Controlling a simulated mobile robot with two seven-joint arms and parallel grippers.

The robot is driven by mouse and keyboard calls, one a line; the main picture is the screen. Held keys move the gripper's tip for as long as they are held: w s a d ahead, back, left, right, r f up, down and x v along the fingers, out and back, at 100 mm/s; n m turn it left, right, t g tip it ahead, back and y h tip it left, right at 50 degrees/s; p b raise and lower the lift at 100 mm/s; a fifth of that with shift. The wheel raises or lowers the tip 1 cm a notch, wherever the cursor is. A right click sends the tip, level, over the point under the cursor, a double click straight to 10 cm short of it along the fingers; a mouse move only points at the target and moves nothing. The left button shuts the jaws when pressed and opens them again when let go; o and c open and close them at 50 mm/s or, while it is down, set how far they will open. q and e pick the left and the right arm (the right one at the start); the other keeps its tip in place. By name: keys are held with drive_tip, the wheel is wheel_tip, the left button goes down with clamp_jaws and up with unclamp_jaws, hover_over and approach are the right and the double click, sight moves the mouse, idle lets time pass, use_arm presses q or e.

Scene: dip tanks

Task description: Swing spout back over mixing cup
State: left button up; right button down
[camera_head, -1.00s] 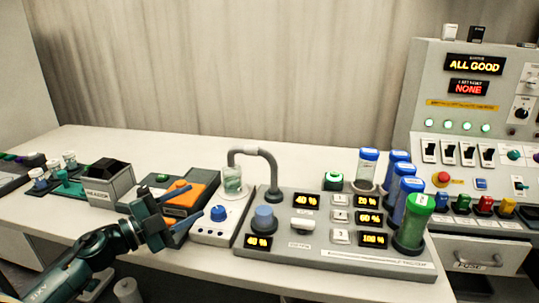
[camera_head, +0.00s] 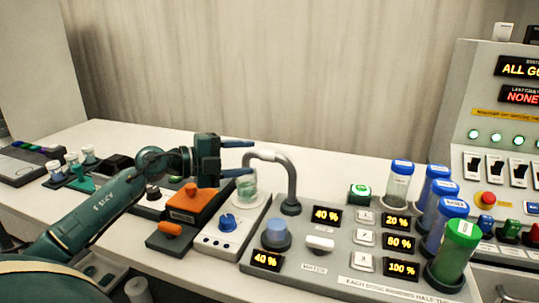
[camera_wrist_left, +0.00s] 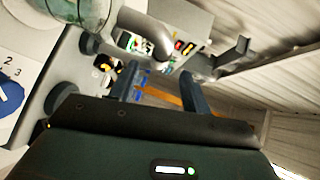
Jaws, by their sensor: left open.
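The spout (camera_head: 290,178) is a grey curved pipe rising from the dosing panel, its bend reaching left. The mixing cup (camera_head: 246,188) is clear glass with a greenish tint, and the spout's end appears above it in the head view. My left gripper (camera_head: 252,157) is open and empty, fingers pointing right, one above and one below the spout's end in the picture. In the left wrist view the spout (camera_wrist_left: 150,32) shows beyond the spread fingers (camera_wrist_left: 160,90), apparently not gripped. The cup (camera_wrist_left: 88,12) is partly cut off at the top left. Contact cannot be told.
The cup stands on a white unit with a blue knob (camera_head: 227,222). An orange-topped box (camera_head: 197,200) is below my wrist. Capped bottles (camera_head: 462,250) stand on the panel's right side. The space above the panel, behind the spout, is clear.

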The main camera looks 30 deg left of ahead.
sight(261, 157)
use_arm(q)
drive_tip(key=p+x, duration=0.1)
drive_tip(key=x, duration=0.6)
drive_tip(key=shift+c, duration=0.5)
clamp_jaws()
